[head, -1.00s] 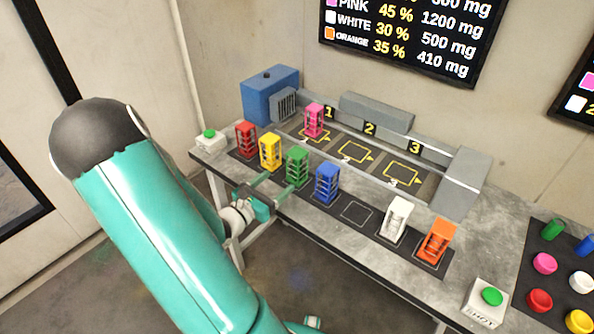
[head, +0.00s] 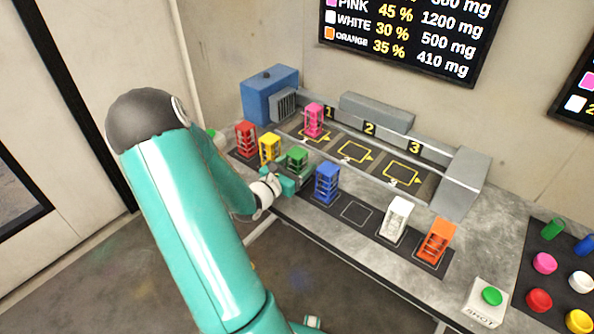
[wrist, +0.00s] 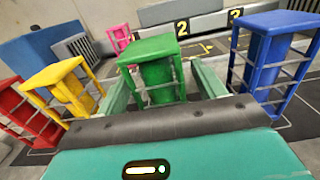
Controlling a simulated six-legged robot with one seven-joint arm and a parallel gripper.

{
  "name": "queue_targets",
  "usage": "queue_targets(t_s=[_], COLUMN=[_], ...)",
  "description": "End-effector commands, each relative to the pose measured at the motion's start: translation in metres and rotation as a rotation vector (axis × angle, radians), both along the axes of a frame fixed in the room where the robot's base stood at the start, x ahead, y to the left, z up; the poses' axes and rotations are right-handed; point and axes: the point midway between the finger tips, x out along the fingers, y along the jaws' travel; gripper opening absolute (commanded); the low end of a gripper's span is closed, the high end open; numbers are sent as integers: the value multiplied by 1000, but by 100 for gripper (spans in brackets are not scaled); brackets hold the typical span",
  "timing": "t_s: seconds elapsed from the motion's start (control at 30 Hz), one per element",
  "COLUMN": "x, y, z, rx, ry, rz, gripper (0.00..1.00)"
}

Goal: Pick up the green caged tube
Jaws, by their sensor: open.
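The green caged tube (head: 297,158) stands upright in the row on the bench, between the yellow caged tube (head: 270,148) and the blue caged tube (head: 327,183). In the wrist view the green caged tube (wrist: 156,72) stands between the two fingers of my gripper (wrist: 160,90). One finger lies along each side of it, with a visible gap on the right. My gripper is open around it in the head view (head: 296,180). The lower part of the green caged tube is hidden by my gripper in both views.
A red caged tube (head: 246,138) stands left of the yellow one. White (head: 396,219) and orange (head: 436,241) caged tubes stand to the right. A pink caged tube (head: 314,120) stands at spot 1 behind. An empty marked square (head: 357,212) lies right of the blue tube.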

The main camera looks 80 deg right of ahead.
Motion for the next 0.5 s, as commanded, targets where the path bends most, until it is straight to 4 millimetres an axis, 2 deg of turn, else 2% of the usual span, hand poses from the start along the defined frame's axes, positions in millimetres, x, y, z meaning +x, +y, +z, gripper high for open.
queue_targets(t_s=[0.03, 0.3, 0.33, 0.5], x=[0, 0, 0, 0], y=[0, 0, 0, 0], z=[0, 0, 1, 1], rx=[0, 0, -1, -1], ry=[0, 0, -1, -1], rz=[0, 0, -1, -1], gripper=[69, 16, 14, 14])
